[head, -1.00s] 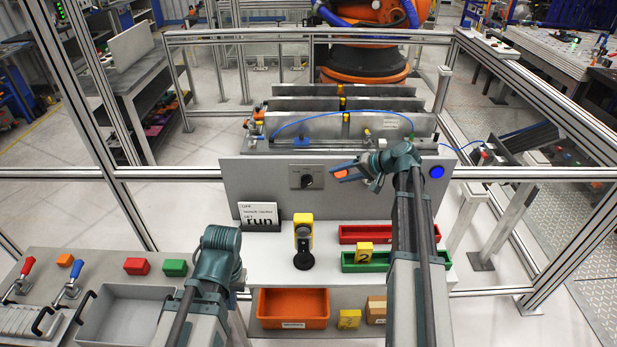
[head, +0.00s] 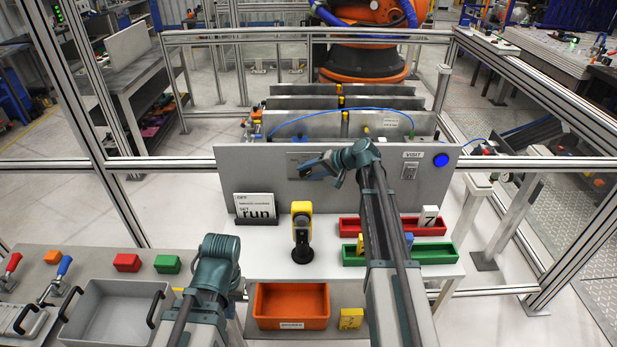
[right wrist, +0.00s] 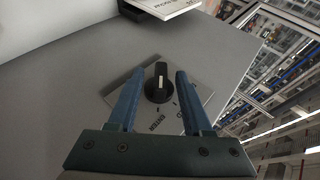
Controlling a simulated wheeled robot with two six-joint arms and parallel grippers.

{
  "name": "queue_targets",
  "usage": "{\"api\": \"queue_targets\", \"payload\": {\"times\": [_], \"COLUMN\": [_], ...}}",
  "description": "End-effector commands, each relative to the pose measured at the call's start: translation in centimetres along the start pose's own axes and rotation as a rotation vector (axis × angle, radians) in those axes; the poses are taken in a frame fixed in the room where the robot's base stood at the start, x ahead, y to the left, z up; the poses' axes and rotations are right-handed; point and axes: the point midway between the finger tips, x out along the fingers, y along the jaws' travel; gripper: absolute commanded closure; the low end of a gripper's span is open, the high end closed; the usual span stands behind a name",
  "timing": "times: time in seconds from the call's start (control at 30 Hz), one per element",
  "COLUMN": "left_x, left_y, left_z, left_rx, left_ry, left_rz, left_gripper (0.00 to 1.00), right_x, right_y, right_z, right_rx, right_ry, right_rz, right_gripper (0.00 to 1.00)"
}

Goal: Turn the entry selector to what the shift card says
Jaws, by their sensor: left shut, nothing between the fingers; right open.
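The entry selector is a black knob (right wrist: 158,88) with a white mark, on a pale plate (right wrist: 197,88) on the grey panel. In the right wrist view its mark runs roughly up the picture; the plate lettering is upside down and hard to read. My right gripper (right wrist: 160,73) is open, one finger on each side of the knob; I cannot tell if they touch it. In the head view my right gripper (head: 312,166) covers most of the selector. The shift card (head: 255,207) stands left on the bench and reads "SET run". My left gripper (head: 219,248) is low at left, fingers hidden.
A yellow-and-black device (head: 302,232) stands on the bench below the selector. Red (head: 385,228) and green (head: 433,253) trays lie to its right. A blue button (head: 441,160) and a "VISIT" switch (head: 410,170) are on the panel's right side.

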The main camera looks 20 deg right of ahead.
Motion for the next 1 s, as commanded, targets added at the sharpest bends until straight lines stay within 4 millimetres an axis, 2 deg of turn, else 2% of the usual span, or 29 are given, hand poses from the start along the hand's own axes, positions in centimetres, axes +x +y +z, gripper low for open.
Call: {"api": "queue_targets", "payload": {"times": [0.33,0.37,0.6,0.63,1.0], "left_x": [0.15,0.15,0.16,0.16,-0.18], "left_y": [0.02,0.02,0.02,0.02,-0.02], "left_z": [-0.01,-0.01,-0.01,-0.01,0.01], "left_rx": [0.001,0.001,0.000,0.000,0.000], "left_ry": [0.000,0.000,0.000,0.000,0.000], "left_rz": [0.000,0.000,0.000,0.000,0.000], "left_gripper": [1.00,1.00,1.00,1.00,1.00], "right_x": [0.33,0.33,0.32,0.31,0.26], "right_y": [-0.06,-0.06,-0.04,-0.04,-0.18], "right_z": [0.01,0.01,0.01,0.01,0.00], "right_rx": [0.000,0.000,0.000,0.000,-0.005], "right_ry": [0.000,0.000,0.000,0.000,-0.001], "right_rz": [0.000,0.000,0.000,0.000,0.012], "right_gripper": [0.50,0.54,0.97,1.00,1.00]}}
